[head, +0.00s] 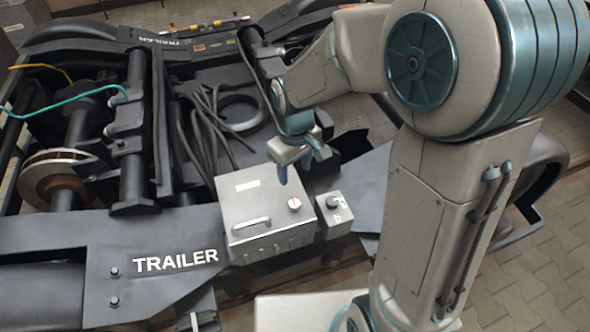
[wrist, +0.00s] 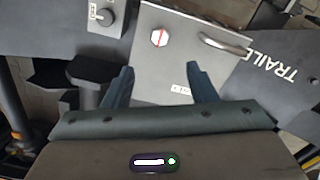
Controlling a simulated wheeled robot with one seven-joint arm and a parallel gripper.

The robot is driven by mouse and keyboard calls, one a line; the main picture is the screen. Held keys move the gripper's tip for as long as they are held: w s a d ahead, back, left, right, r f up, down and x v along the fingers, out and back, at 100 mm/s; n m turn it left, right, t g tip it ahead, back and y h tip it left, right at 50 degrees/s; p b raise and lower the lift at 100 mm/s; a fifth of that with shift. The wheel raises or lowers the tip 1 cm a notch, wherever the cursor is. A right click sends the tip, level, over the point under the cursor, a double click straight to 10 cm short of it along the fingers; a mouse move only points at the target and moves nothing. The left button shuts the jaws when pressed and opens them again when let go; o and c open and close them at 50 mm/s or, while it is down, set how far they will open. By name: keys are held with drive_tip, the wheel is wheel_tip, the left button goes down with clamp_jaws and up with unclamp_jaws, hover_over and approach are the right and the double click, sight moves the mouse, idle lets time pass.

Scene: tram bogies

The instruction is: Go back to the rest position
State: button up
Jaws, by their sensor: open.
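My gripper (head: 301,163) is above the back right part of a grey metal box (head: 240,206) on the trailer bogie frame. It also shows in the wrist view (wrist: 160,82), with its two dark fingers spread apart and nothing between them. The box lid carries a handle (head: 251,224) and a round knob (head: 294,204) with a red and white face. A smaller grey switch box (head: 335,214) with a dark rotary knob stands just right of it. In the wrist view the box lid (wrist: 180,55) lies beyond the fingertips; I cannot tell the exact gap.
The dark bogie frame (head: 175,265) marked TRAILER spreads around the box. A brake disc (head: 52,178), bundled cables (head: 210,125) and a teal hose (head: 70,98) lie to the left. Paved floor (head: 545,262) is open at the right.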

idle(0.3)
drive_tip(key=s+d+r+m+t+p, duration=0.1)
drive_tip(key=s+d+r+m+p, duration=0.2)
drive_tip(key=s+d+r, duration=0.3)
drive_tip(key=s+d+r+m+t+p, duration=0.1)
drive_tip(key=s+d+r+m+p, duration=0.3)
drive_tip(key=r, duration=0.6)
drive_tip(key=shift+s+d+r+m+t, duration=0.4)
drive_tip(key=shift+s+d, duration=0.55)
drive_tip(key=shift+d, duration=0.15)
